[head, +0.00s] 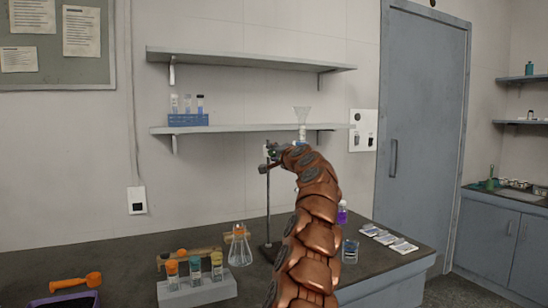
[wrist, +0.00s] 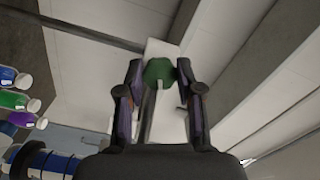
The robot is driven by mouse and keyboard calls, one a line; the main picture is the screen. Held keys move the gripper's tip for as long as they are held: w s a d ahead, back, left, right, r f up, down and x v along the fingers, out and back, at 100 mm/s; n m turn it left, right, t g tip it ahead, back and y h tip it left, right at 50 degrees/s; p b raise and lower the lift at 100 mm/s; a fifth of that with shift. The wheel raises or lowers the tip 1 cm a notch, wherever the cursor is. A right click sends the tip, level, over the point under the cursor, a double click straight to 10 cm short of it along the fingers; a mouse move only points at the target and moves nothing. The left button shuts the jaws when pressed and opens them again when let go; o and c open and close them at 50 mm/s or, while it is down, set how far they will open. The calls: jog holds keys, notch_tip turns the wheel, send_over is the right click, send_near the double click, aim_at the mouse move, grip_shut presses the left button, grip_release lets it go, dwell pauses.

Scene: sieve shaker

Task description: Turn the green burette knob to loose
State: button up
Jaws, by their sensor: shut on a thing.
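In the wrist view the green burette knob (wrist: 159,72) sits between the two fingertips of my gripper (wrist: 159,80). The fingers are closed in on its sides, and a pale upright part (wrist: 162,48) shows just behind it. In the head view the burette stand (head: 267,205) rises from the bench, with a clamp near its top. A clear funnel top (head: 302,115) shows above my arm.
A conical flask (head: 240,250) stands left of the stand. A rack (head: 197,288) with several coloured-cap tubes is in front. A purple bottle (head: 342,213) and a beaker (head: 350,251) stand right of my arm. A wall shelf (head: 250,128) runs behind.

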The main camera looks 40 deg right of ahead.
dwell(0.3)
jog(key=o, duration=1.2)
jog(key=shift+s, duration=0.15)
